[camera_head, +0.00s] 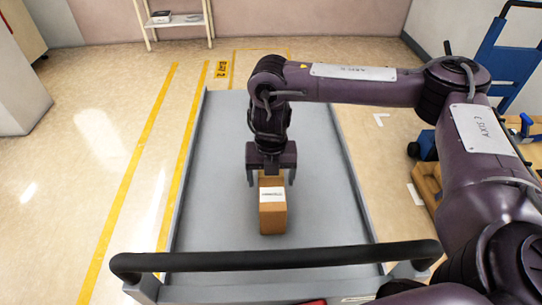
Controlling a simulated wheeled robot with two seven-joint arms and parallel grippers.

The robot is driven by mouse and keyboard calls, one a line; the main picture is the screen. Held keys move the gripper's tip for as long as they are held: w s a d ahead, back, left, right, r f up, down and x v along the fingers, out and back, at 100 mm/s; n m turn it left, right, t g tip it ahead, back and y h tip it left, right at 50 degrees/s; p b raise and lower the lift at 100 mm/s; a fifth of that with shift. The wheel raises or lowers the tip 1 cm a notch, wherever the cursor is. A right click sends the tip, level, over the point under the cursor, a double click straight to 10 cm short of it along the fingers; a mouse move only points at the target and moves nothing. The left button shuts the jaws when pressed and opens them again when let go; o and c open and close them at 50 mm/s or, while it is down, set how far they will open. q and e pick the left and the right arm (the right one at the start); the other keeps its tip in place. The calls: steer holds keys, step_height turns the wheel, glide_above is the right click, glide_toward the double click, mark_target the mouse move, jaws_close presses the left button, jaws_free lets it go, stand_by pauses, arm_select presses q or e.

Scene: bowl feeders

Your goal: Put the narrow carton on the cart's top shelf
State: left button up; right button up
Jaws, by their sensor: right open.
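The narrow carton (272,217) is a small brown box with a white label, and it stands upright on the grey top shelf (225,200) of the cart, near the middle of the shelf. My right gripper (270,180) is above and behind the carton's near face, with its two fingers apart, one to each side of the carton's top. The fingers look clear of the carton, though the far side of it is hidden by the gripper. My left gripper is not in view.
The cart's black handle (190,262) runs across the near edge. A white rack (178,22) stands at the back wall. The shelf around the carton is clear.

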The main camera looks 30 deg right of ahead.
step_height(320, 180, up, 7)
steer(key=shift+r+p, duration=0.1)
steer(key=shift+p, duration=0.85)
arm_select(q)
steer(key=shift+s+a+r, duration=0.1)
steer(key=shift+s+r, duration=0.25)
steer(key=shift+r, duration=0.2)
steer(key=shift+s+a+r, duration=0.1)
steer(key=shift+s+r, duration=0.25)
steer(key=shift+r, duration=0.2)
arm_select(e)
steer(key=shift+r, duration=0.6)
